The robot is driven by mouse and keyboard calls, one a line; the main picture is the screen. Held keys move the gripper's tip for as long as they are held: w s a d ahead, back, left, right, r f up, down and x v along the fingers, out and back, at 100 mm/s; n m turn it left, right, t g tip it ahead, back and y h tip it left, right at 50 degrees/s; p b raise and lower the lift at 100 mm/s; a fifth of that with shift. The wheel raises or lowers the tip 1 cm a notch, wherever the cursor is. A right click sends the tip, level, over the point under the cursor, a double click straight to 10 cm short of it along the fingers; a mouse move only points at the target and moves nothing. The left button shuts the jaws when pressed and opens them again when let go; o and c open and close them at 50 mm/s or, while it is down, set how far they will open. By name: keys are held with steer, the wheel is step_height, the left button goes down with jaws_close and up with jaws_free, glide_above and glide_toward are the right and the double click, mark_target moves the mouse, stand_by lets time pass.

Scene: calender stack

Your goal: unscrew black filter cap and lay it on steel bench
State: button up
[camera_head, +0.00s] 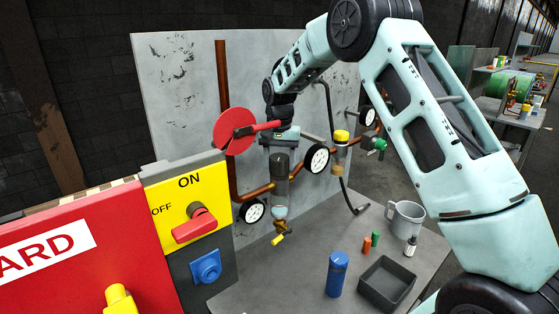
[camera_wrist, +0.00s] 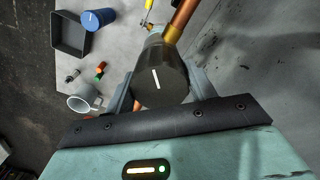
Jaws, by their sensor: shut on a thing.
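The black filter cap (camera_wrist: 160,88) fills the space between my fingers in the wrist view, with a white line on its top. My gripper (camera_head: 283,150) points down over the filter and is shut around the cap's sides. In the head view the dark filter body (camera_head: 281,186) stands upright on the copper pipe, with a pale lower bowl (camera_head: 279,213). The cap still sits in line with the filter; I cannot tell whether its thread is loose. The grey steel bench (camera_head: 310,243) lies below and in front.
On the bench stand a blue cylinder (camera_head: 337,274), a dark open tray (camera_head: 387,284), a grey mug (camera_head: 405,218) and small bottles. Bare bench shows between the filter and the blue cylinder.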

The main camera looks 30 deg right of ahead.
steer(key=shift+n, duration=0.3)
steer(key=shift+n, duration=1.1)
steer(key=shift+n+p, duration=0.45)
steer(key=shift+n, duration=0.65)
steer(key=shift+n, duration=1)
